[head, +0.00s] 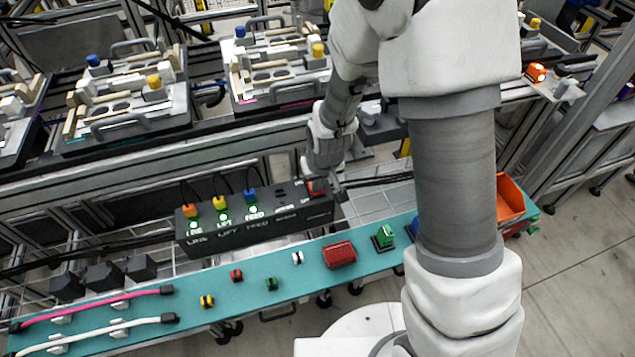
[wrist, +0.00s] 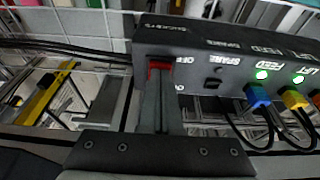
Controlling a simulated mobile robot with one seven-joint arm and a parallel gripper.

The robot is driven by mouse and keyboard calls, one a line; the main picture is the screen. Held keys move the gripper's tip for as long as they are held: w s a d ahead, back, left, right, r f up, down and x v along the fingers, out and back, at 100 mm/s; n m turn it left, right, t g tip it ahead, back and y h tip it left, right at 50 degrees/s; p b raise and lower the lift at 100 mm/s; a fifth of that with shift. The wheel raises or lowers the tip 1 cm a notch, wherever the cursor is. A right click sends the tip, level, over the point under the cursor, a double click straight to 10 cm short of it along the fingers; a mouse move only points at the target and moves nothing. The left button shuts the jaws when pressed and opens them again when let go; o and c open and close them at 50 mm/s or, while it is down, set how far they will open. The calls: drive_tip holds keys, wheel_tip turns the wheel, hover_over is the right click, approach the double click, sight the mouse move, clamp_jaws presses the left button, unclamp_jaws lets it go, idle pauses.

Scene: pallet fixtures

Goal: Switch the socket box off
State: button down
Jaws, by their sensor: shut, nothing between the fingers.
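The black socket box (head: 255,222) stands behind the teal shelf in the head view; its face (wrist: 215,62) fills the upper right of the wrist view. Its red switch (wrist: 159,66) sits at one end, beside OFF lettering. In the head view the red switch (head: 316,187) is partly hidden by my gripper (head: 333,188). My gripper (wrist: 160,82) is shut and empty, its fingertips right at the switch; I cannot tell if they touch it. Orange, yellow and blue plugs (head: 249,196) sit in the box, with green lights (head: 223,217) lit beside them.
The teal shelf (head: 240,297) holds small coloured parts, a red block (head: 339,254), a green part (head: 385,236) and pink and white cables. Black cables run from the plugs. Pallet fixtures (head: 130,92) line the conveyor behind. An orange bin (head: 510,197) is at the right.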

drive_tip(key=shift+w+r, duration=0.1)
drive_tip(key=shift+w+a+r, duration=0.2)
drive_tip(key=shift+w+r, duration=0.05)
drive_tip(key=shift+w, duration=0.4)
